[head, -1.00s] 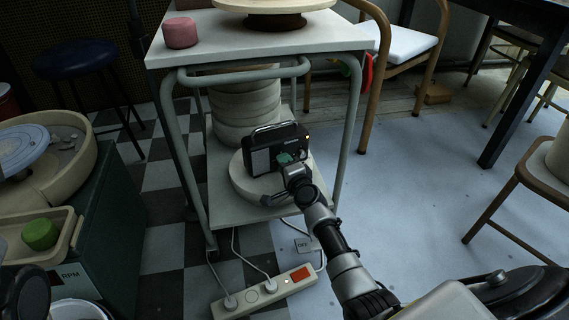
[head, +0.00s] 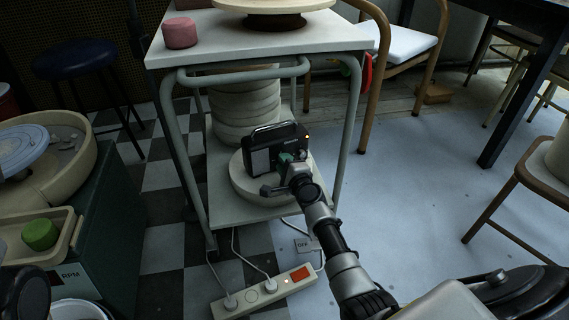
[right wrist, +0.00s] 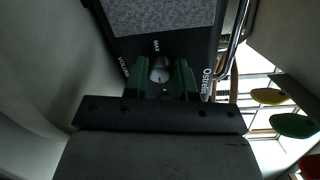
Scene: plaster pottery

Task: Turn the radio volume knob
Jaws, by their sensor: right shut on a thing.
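The black radio (head: 262,158) with a grey speaker panel and a handle stands on a round plaster piece on the cart's lower shelf. My right gripper (head: 287,162) is at the radio's front face, and its green fingers hide the knob in the head view. In the right wrist view the radio's face (right wrist: 203,45) shows the words VOLUME and MAX. There the volume knob (right wrist: 160,70) is pale and sits between the green fingers of my right gripper (right wrist: 161,78), which are shut on it. My left gripper is not in clear view.
The cart (head: 255,211) has a top shelf above the radio and grey legs at both sides. A stack of plaster rounds (head: 245,105) stands behind the radio. A power strip (head: 265,293) with cables lies on the floor in front.

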